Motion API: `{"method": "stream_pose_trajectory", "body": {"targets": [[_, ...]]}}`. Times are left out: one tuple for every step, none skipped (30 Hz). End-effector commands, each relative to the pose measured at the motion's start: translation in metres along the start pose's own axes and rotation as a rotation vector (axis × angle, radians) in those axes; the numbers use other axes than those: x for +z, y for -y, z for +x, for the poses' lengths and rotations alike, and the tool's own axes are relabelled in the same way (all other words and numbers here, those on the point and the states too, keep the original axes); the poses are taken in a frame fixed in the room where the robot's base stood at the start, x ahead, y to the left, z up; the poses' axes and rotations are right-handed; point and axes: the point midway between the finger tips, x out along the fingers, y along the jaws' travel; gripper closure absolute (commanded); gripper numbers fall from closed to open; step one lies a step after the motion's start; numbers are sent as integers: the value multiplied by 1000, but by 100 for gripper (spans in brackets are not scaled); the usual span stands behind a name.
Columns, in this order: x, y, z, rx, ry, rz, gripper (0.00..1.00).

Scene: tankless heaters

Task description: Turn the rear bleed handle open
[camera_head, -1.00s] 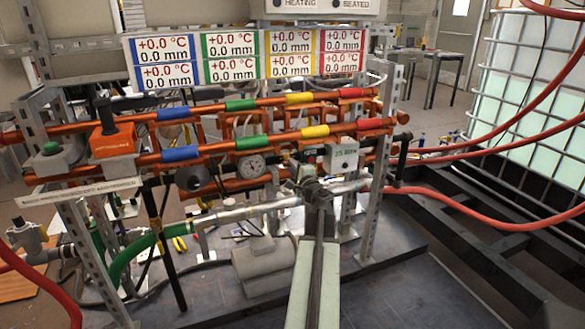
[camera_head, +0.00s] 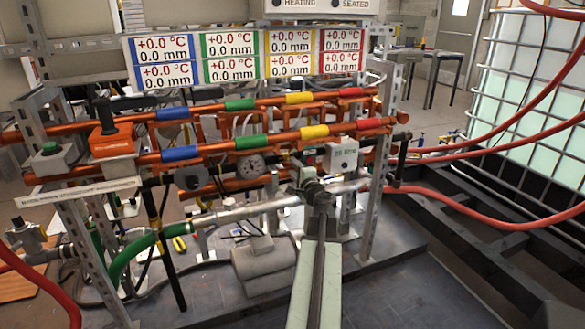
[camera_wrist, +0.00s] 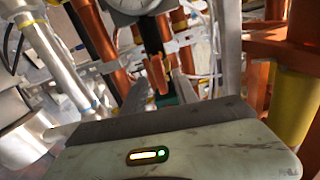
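In the wrist view a small orange handle (camera_wrist: 157,75) stands ahead of my gripper (camera_wrist: 160,92), with a dark stem above it and a green part (camera_wrist: 166,98) below it. I cannot tell for sure that it is the rear bleed handle. My gripper's two grey fingers are apart, one on each side of the line to the handle. Contact with it is not visible. In the head view my gripper (camera_head: 318,190) is in front of the lower pipes at the rack's right half, and the arm hides the handle there.
Orange pipes with coloured bands (camera_head: 250,142) cross the rack above my gripper. A silver pipe (camera_head: 245,210) runs beside it, and a grey motor-like cylinder (camera_head: 264,264) sits low to the left. Red hoses (camera_head: 470,203) hang at right. In the wrist view pipes crowd both sides.

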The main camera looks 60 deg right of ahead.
Motion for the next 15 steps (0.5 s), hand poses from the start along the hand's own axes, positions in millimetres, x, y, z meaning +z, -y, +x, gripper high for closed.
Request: {"method": "stream_pose_trajectory", "body": {"targets": [[1, 0, -12, 0, -1, 0, 65], [2, 0, -18, 0, -1, 0, 65], [2, 0, -26, 0, -1, 0, 65], [2, 0, -33, 0, -1, 0, 65], [2, 0, -39, 0, -2, 0, 65], [2, 0, -47, 0, -1, 0, 65], [2, 0, -52, 0, -1, 0, 65], [2, 0, -56, 0, 0, 0, 65], [2, 0, -60, 0, 0, 0, 65], [1, 0, -62, 0, 0, 0, 65], [1, 0, -62, 0, 0, 0, 65], [1, 0, -63, 0, 0, 0, 65], [1, 0, -62, 0, 1, 0, 65], [1, 0, -62, 0, 1, 0, 65], [0, 0, -62, 0, 1, 0, 65]]}}
